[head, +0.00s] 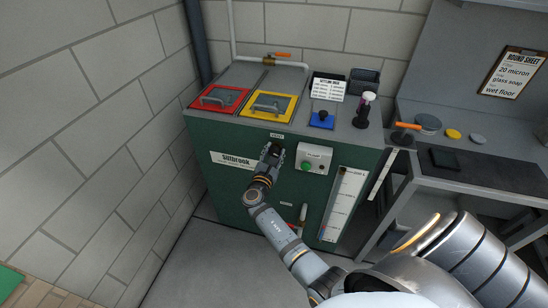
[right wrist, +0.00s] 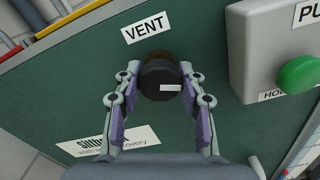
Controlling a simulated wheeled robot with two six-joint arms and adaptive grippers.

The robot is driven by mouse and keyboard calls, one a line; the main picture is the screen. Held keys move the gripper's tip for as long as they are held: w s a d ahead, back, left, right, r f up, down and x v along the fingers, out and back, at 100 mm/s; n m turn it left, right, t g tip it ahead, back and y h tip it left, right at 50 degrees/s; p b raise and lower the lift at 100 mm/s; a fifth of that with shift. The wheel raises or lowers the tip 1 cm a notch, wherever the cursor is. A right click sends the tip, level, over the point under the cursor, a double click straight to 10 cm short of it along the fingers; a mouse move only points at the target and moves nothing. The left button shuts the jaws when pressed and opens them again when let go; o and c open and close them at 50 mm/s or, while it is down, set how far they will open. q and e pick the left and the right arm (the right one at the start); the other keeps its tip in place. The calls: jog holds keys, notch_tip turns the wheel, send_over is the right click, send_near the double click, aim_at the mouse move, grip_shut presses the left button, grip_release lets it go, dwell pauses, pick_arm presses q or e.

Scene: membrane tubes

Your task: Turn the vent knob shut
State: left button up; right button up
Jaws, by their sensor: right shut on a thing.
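The vent knob (right wrist: 157,76) is a round black knob with a white mark, on the green cabinet front just below the VENT label (right wrist: 145,27). In the right wrist view the white mark lies nearly level, on the knob's right half. My right gripper (right wrist: 156,90) is shut on the knob, one finger on each side of it. In the head view my right gripper (head: 271,155) reaches the cabinet front below the VENT label (head: 277,135) and hides the knob. My left gripper is not in view.
Right of the knob is a grey box with a green push button (right wrist: 298,75), close to the right finger. The cabinet top (head: 300,108) has a red lid (head: 218,98) and a yellow lid (head: 268,104). A grey bench (head: 470,178) stands to the right.

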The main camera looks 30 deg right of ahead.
pick_arm(q)
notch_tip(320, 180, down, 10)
jog(key=b, duration=1)
pick_arm(e)
jog(key=m, duration=1)
jog(key=shift+f, duration=0.25)
jog(key=m+b, duration=0.2)
jog(key=m, duration=0.1)
jog(key=shift+r, duration=0.1)
jog(key=shift+r+m+b, duration=0.1)
jog(key=shift+m+b, duration=0.3)
jog(key=shift+b, duration=0.15)
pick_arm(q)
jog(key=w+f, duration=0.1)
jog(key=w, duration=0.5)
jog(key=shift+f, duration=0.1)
pick_arm(e)
jog(key=o, duration=1.2)
jog(key=shift+c, duration=0.2)
